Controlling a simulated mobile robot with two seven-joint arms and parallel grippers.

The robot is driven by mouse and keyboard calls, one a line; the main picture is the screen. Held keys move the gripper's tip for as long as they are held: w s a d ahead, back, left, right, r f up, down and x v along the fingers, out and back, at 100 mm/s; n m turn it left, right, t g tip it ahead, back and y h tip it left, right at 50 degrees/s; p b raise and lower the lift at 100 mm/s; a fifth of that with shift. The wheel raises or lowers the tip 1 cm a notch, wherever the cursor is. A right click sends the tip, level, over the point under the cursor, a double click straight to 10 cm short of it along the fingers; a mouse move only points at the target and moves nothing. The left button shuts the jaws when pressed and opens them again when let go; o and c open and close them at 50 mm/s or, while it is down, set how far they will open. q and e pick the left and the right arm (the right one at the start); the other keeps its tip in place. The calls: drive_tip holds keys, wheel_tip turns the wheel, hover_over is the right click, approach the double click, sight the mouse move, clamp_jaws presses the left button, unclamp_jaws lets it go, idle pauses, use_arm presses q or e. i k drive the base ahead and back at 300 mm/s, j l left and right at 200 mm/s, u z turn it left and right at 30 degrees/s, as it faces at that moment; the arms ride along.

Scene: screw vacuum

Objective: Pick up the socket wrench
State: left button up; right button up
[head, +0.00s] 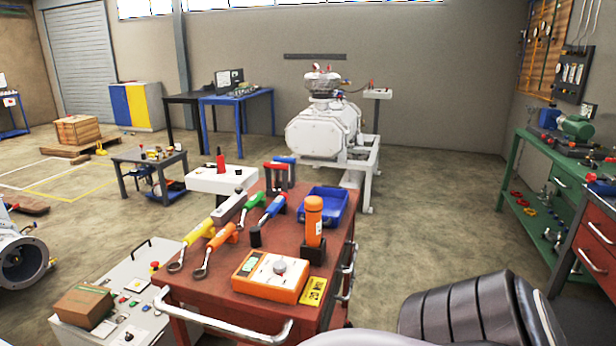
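A red tool cart (200,285) stands in front of me with several hand tools on its top. A blue-handled tool (271,209) with a black cylindrical end (255,237) looks like the socket wrench; it lies slanted near the middle. Left of it lie a green-handled tool (251,203), an orange-handled wrench (219,240) and a yellow-handled wrench (199,233), both with ring ends towards me. Neither gripper is in view.
On the cart, a blue tray (327,194), an upright orange cylinder (313,215) and an orange meter box (258,284) stand near the tools. A control cabinet (125,270) is left. A green workbench (540,170) is right. The floor between is open.

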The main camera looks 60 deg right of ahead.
sight(276, 167)
drive_tip(key=z, duration=1.9)
drive_tip(key=i+l, duration=0.15)
drive_tip(key=l, duration=0.15)
drive_tip(key=i+l+u, duration=0.1)
drive_tip(key=l, duration=0.25)
drive_tip(key=i+l, duration=0.15)
drive_tip(key=l, duration=0.15)
drive_tip(key=i+l+u, duration=0.1)
drive_tip(key=l, duration=0.25)
drive_tip(key=i+l, duration=0.15)
drive_tip(key=l, duration=0.2)
drive_tip(key=i+l+u, duration=0.25)
drive_tip(key=i+l, duration=0.2)
drive_tip(key=l, duration=0.25)
drive_tip(key=i+l+u, duration=0.1)
drive_tip(key=i+l, duration=0.4)
drive_tip(key=l, duration=0.2)
drive_tip(key=i+l+u, duration=0.15)
drive_tip(key=l, duration=0.2)
drive_tip(key=i+l+u, duration=0.1)
drive_tip(key=i+l, duration=0.2)
drive_tip(key=l, duration=0.1)
